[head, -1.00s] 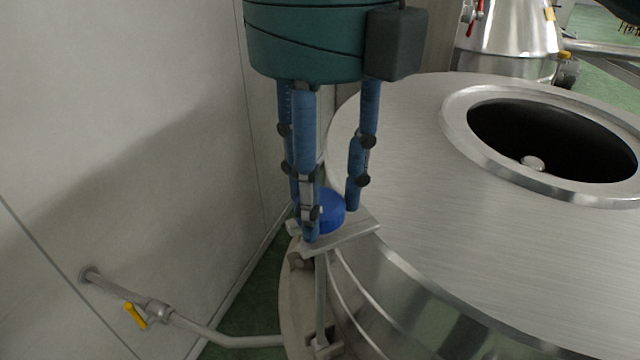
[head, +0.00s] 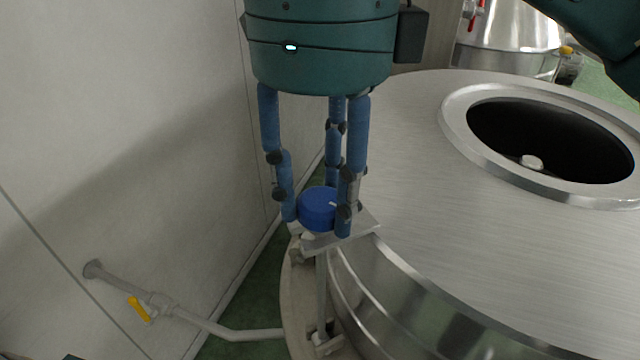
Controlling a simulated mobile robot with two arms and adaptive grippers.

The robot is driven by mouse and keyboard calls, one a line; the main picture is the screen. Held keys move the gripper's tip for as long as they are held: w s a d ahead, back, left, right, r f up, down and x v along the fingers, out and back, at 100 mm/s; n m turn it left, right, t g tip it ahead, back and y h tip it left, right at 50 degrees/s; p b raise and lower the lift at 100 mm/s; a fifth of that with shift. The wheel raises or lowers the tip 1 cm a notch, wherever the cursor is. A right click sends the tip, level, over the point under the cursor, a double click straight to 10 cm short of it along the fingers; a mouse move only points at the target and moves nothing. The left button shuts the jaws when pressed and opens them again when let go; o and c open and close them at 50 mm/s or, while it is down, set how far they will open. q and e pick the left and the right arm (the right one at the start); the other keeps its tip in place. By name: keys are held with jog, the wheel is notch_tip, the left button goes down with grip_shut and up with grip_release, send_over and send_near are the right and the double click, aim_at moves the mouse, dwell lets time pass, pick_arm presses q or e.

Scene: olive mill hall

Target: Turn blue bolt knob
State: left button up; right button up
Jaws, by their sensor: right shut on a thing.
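The blue bolt knob (head: 318,208) is a round blue cap with a small white mark. It sits on a flat metal plate (head: 364,222) on a bracket at the side of a large steel vat. My right gripper (head: 318,215) comes down from above, its blue jointed fingers around the knob and shut on it. The front finger hides part of the knob's right side, and the rear finger's tip is hidden behind the knob. My left gripper is not in view.
The steel vat (head: 400,150) with an open round hatch (head: 470,165) fills the right side. A pale wall (head: 120,130) stands close on the left. A pipe with a yellow-handled valve (head: 140,308) runs low from the wall. Another steel vessel (head: 505,40) stands behind.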

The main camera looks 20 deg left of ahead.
aim_at(323, 197)
jog(key=shift+f+n, duration=0.2)
jog(key=shift+n, duration=2)
jog(key=o, duration=1.2)
jog(key=shift+c, duration=0.2)
jog(key=shift+r, duration=0.1)
jog(key=shift+r, duration=0.2)
notch_tip(323, 197, up, 12)
jog(key=shift+f, duration=0.2)
jog(key=shift+w, duration=0.1)
